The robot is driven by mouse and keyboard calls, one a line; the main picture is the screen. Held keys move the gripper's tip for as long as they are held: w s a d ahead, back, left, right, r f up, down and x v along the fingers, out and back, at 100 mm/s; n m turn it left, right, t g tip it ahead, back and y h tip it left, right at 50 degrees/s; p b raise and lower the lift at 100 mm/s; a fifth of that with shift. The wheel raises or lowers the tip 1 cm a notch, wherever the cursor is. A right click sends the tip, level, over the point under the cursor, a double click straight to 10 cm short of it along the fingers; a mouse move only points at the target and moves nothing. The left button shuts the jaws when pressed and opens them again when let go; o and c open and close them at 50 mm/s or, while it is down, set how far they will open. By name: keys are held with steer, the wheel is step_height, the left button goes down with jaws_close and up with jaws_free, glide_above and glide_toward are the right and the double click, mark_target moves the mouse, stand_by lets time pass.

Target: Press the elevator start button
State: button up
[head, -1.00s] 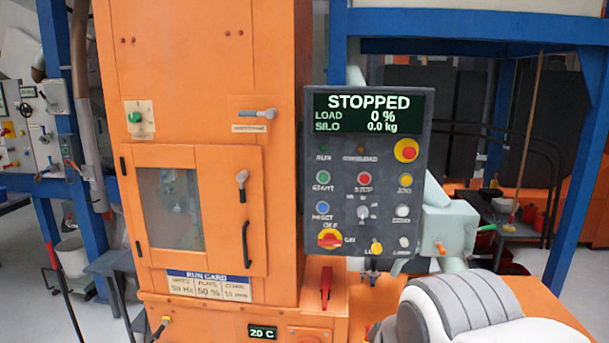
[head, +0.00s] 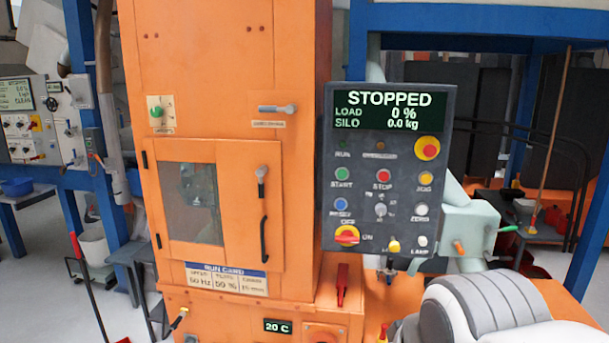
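The green start button (head: 342,174) is on the dark control panel (head: 333,273), at the left of a row with the red stop button (head: 382,176) and the yellow jog button (head: 426,179). The panel's display (head: 390,111) reads STOPPED, load 0 %, silo 0.0 kg. The start button is uncovered and nothing touches it. A grey and white rounded part of my arm fills the lower right of the head view. My gripper is not in view.
The orange elevator housing (head: 228,100) with a windowed door (head: 257,235) stands left of the panel. A red lever (head: 342,285) is below the panel. Blue posts (head: 590,230) frame the area. The space in front of the panel looks clear.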

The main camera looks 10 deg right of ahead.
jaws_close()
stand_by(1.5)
